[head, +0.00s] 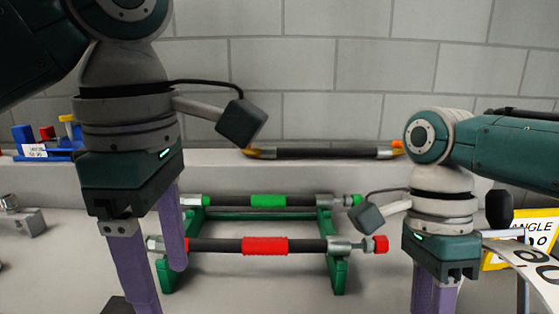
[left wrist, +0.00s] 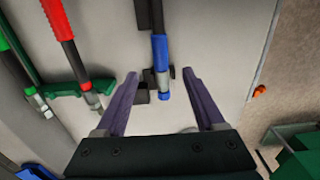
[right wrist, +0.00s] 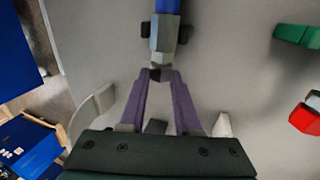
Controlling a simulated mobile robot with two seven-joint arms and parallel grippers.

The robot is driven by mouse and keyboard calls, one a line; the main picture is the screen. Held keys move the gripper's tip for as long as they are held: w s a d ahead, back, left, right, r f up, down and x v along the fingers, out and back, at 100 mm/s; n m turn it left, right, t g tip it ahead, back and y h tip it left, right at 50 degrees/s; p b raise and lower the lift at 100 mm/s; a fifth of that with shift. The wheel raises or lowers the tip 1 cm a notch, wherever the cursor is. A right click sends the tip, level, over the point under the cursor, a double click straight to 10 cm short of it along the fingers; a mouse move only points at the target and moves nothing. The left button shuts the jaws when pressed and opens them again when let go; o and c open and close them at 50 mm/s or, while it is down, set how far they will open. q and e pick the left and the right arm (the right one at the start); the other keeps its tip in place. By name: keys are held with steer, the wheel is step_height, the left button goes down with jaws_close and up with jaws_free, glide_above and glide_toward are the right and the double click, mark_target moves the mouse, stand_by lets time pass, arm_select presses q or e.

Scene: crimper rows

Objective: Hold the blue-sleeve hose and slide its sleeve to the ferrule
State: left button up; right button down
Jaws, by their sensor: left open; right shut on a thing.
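The blue-sleeve hose does not show in the head view. In the left wrist view its dark hose runs down from the top into the blue sleeve (left wrist: 160,50), with the metal ferrule (left wrist: 162,82) close below the sleeve. My left gripper (left wrist: 161,76) is open, a finger on either side of the hose; in the head view it points down (head: 158,285). The gripped part is mostly hidden.
A green rack (head: 338,265) carries a red-sleeve hose (head: 265,246) and a green-sleeve hose (head: 268,201) behind it. Another dark hose (head: 325,153) with orange ends lies on the back ledge. A yellow sign (head: 540,225) stands at the right.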

arm_select(q)
step_height(320, 180, up, 2)
steer(key=shift+r, duration=0.1)
arm_select(e)
steer(key=c, duration=0.5)
jaws_free()
steer(key=shift+c, duration=0.2)
